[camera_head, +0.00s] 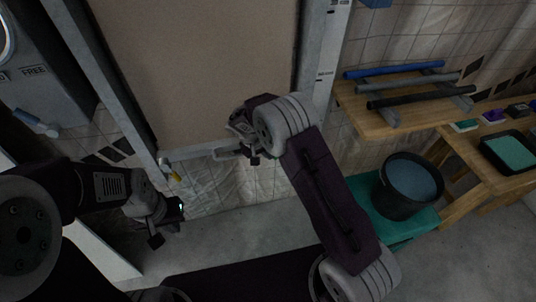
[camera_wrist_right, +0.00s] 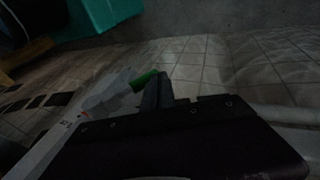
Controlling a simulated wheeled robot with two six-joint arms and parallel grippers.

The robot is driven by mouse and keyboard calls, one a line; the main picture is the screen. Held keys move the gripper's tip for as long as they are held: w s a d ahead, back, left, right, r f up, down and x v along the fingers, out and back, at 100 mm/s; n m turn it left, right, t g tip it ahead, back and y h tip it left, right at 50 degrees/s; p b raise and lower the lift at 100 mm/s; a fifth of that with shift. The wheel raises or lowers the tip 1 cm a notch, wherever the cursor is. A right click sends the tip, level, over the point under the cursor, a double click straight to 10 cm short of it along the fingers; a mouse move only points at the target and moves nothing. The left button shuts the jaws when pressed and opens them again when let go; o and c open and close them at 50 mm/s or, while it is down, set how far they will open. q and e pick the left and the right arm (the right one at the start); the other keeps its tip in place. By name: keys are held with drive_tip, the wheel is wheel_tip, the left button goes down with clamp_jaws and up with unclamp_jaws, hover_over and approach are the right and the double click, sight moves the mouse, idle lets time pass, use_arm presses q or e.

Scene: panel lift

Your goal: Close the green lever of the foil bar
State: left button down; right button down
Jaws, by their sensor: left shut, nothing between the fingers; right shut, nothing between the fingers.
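A pale bar (camera_head: 190,153) runs along the bottom of the tan panel, above translucent foil; it looks like the foil bar. The green lever (camera_wrist_right: 143,81) shows in the right wrist view as a short green grip on a pale arm, right beside the fingers of my right gripper (camera_wrist_right: 164,90). I cannot tell whether they touch. In the head view the green lever is hidden by my right arm. My right gripper (camera_head: 250,155) is shut and empty near the bar's right end. My left gripper (camera_head: 170,222) is shut and empty, below a yellow-tipped lever (camera_head: 173,176) at the bar's left end.
A grey upright post (camera_head: 322,70) stands right of the panel. A wooden shelf (camera_head: 425,118) with blue, grey and black rolls is at right. A dark bucket (camera_head: 385,205) stands on a teal box (camera_head: 420,222). A wooden table (camera_head: 470,165) holds a tray.

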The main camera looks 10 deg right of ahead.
drive_tip(key=shift+d+f+b, duration=0.55)
drive_tip(key=shift+f+b, duration=0.1)
drive_tip(key=shift+f, duration=0.2)
drive_tip(key=shift+d+f+b, duration=0.55)
drive_tip(key=shift+f+b, duration=0.1)
drive_tip(key=shift+f, duration=0.15)
drive_tip(key=shift+d, duration=0.1)
drive_tip(key=p+v, duration=0.2)
drive_tip(key=v, duration=0.7)
